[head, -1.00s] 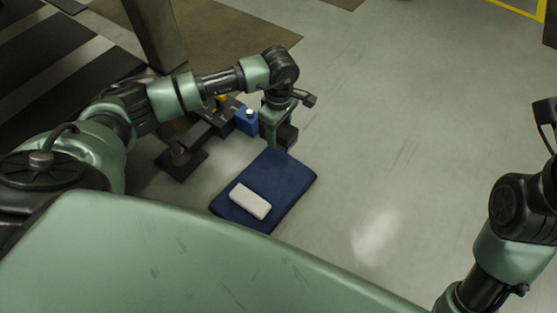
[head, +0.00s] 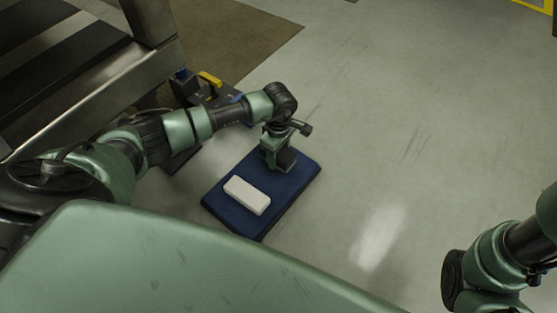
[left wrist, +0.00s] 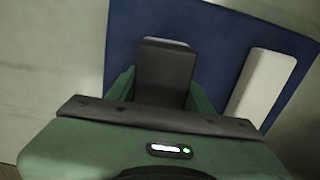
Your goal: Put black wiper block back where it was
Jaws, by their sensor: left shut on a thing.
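My left gripper (head: 277,158) is shut on the black wiper block (head: 286,161), at the far part of a dark blue mat (head: 301,184). In the left wrist view the black block (left wrist: 168,72) sits between the green fingers, with the blue mat (left wrist: 215,38) behind it. I cannot tell whether the block touches the mat. A white block (head: 247,195) lies on the near part of the mat, apart from the gripper. It also shows at the right in the left wrist view (left wrist: 262,88). My right gripper is out of view; only part of that arm shows.
A dark stand with a yellow piece (head: 210,79) is behind my left arm, beside a metal-framed structure (head: 95,75) at the left. A brown floor mat (head: 235,40) lies at the back. The grey floor (head: 400,120) right of the blue mat is clear.

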